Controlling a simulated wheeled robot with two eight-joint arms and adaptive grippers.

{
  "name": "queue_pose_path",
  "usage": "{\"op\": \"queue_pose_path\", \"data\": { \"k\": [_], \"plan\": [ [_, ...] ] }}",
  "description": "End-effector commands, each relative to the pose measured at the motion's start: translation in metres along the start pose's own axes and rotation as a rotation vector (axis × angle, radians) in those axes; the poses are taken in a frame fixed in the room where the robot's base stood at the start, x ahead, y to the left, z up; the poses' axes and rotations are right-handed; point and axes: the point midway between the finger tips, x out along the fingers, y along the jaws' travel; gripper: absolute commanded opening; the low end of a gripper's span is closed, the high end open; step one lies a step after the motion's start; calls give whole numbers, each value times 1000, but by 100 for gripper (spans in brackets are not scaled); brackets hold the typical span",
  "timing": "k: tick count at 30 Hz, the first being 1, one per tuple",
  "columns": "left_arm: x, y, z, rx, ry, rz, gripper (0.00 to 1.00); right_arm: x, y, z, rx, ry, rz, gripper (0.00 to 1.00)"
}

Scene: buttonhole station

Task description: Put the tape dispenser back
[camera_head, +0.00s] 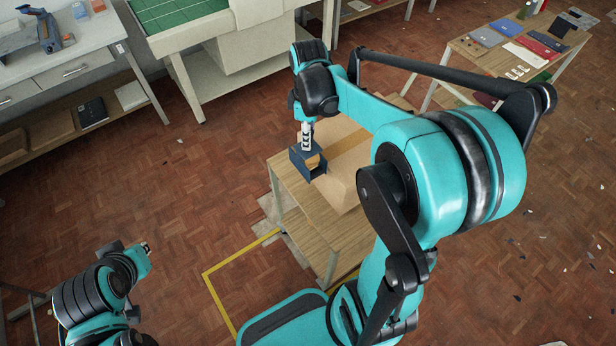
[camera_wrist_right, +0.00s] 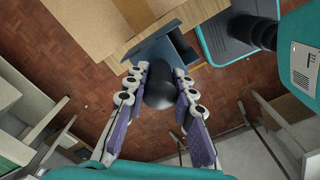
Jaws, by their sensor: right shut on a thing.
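My right gripper (camera_head: 307,132) is shut on the tape dispenser (camera_head: 302,163), a dark blue-grey piece with an orange-brown patch inside. It is held at the left side of the cardboard box (camera_head: 343,187); I cannot tell if they touch. In the right wrist view, the two fingers (camera_wrist_right: 160,73) close around the dispenser's black rounded handle (camera_wrist_right: 158,91), and its blue-grey body (camera_wrist_right: 163,43) reaches toward the box (camera_wrist_right: 88,22). My left gripper (camera_head: 143,247) is at the lower left, away from everything; its fingers are too small to read.
The box stands on a small wooden-topped table (camera_head: 291,184) inside yellow floor lines (camera_head: 236,257). Floor left of centre is clear.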

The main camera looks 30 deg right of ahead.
Motion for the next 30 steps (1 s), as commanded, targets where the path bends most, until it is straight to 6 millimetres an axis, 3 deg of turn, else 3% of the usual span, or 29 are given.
{"op": "queue_pose_path", "data": {
  "k": [3, 12, 16, 23, 30],
  "plan": [
    [10, 0, 7, 0, 0, 0, 0, 37, 0, 0, 0, 0, 0, 0],
    [29, 0, 21, 0, 0, 0, 0, 115, 0, 0, 1, 0, 0, 0],
    [34, 0, 24, 0, 0, 0, 0, 134, -1, 1, 1, 0, 0, 0],
    [37, 0, 26, 0, 0, 0, 0, 148, -1, 1, 1, 0, 0, 0],
    [46, 0, 33, 0, 0, 0, 0, 182, -1, 1, 1, 0, 0, 0]
  ]
}}
